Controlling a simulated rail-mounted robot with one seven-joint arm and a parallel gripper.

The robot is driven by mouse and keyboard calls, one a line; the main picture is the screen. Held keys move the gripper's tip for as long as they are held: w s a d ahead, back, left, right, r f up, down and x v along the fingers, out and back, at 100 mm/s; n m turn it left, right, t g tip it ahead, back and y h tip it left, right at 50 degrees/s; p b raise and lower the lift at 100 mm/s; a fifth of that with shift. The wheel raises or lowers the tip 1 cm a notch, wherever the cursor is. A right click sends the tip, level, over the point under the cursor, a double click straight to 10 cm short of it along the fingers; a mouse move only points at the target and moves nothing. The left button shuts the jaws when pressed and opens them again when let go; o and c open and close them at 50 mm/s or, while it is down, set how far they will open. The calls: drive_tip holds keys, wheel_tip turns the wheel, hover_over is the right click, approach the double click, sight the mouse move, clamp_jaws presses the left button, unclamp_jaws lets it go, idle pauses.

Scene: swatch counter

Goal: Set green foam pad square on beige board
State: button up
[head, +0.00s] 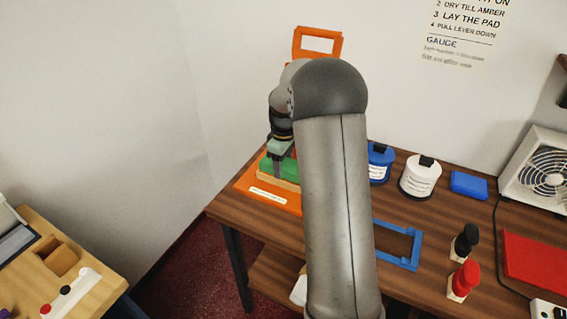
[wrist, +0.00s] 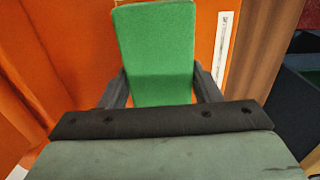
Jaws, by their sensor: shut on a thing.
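The green foam pad (head: 291,170) is between the fingers of my gripper (head: 277,172), at the left end of the counter. In the wrist view the pad (wrist: 155,45) fills the gap between both dark fingers of my gripper (wrist: 160,88), which is shut on it. The beige board (head: 278,184) shows as a thin strip directly under the pad, on an orange base (head: 262,193). I cannot tell whether pad and board touch. My arm hides their right side in the head view. The board is hidden in the wrist view.
An orange frame (head: 317,37) stands up behind the base. Right of my arm are a blue pot (head: 379,168), a white pot (head: 420,178), a blue block (head: 469,185), a blue frame (head: 416,249), two stamps and a fan (head: 541,165).

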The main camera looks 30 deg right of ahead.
drive_tip(key=shift+f, duration=0.2)
drive_tip(key=o, duration=1)
wheel_tip(320, 180, up, 18)
drive_tip(key=f, duration=0.1)
drive_tip(key=s+a+f+m, duration=0.2)
drive_tip(key=s+a+m, duration=0.1)
drive_tip(key=s+a, duration=1)
drive_tip(key=s+a+f+m, duration=0.1)
drive_tip(key=s+f, duration=0.1)
drive_tip(key=s, duration=0.4)
drive_tip(key=s+a+f+m, duration=0.1)
drive_tip(key=s+f, duration=0.2)
drive_tip(key=s, duration=0.2)
drive_tip(key=s+a+f+m, duration=0.2)
drive_tip(key=s+f, duration=0.1)
drive_tip(key=s, duration=0.3)
drive_tip(key=shift+s+f+b, duration=0.25)
drive_tip(key=shift+s+b, duration=0.1)
drive_tip(key=shift+b, duration=0.05)
